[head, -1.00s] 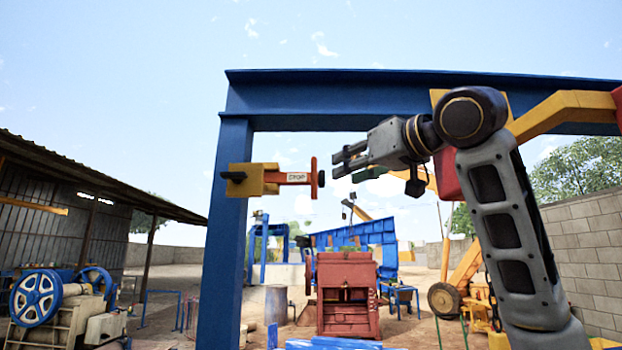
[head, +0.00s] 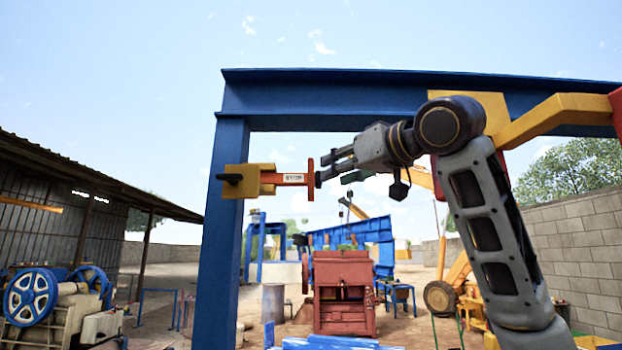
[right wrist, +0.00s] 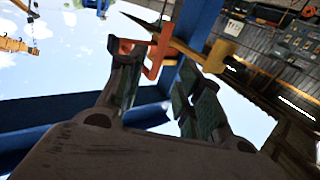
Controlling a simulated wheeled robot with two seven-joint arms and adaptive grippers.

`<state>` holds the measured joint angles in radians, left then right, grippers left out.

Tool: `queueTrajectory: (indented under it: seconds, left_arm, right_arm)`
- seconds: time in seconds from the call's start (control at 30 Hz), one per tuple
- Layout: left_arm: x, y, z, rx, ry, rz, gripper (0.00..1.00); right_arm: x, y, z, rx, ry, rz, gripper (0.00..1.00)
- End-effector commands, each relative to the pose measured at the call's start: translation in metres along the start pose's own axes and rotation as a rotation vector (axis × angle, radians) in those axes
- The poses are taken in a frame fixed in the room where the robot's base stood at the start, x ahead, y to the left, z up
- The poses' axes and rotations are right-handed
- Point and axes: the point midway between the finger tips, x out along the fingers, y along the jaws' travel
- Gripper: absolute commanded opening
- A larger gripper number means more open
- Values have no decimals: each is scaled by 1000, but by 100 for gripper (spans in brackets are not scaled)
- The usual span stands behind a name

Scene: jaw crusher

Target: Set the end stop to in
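The end stop is an orange-red bar (head: 288,178) with a white label and an upright orange-red end plate (head: 310,180). It sticks out to the right from a yellow block (head: 263,180) on the blue post (head: 229,220). My right gripper (head: 328,167) is just right of the end plate, its fingers pointing left at it; touching or a small gap, I cannot tell. In the right wrist view my right gripper (right wrist: 160,80) has its fingers spread apart with nothing held. The end plate (right wrist: 157,55) shows beyond the fingertips, nearer the left finger. My left gripper is not in view.
A blue overhead beam (head: 400,98) runs above my right arm. A yellow arm piece (head: 555,115) lies behind my right arm. A red machine (head: 343,290) stands lower in the middle, a shed (head: 90,190) at the left. Open air surrounds the end stop below and right.

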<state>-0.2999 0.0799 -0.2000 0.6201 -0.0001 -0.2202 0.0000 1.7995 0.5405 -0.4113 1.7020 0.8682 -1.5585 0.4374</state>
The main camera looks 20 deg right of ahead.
Motion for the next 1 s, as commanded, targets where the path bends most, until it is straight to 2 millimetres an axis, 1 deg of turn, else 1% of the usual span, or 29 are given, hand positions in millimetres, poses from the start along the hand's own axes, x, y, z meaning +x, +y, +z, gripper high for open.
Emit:
queueTrajectory:
  seconds: [0.1, 0.6, 0.8, 1.0]
  left_arm:
    - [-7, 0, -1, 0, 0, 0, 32]
    - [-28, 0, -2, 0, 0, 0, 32]
    - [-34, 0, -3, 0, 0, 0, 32]
    - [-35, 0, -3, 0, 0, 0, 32]
  right_arm:
    - [16, 0, -2, 0, -2, 0, 35]
    - [81, 0, -2, 0, -1, 0, 35]
    - [98, 0, -2, 0, -1, 0, 35]
    - [104, 0, -1, 0, 0, 0, 35]
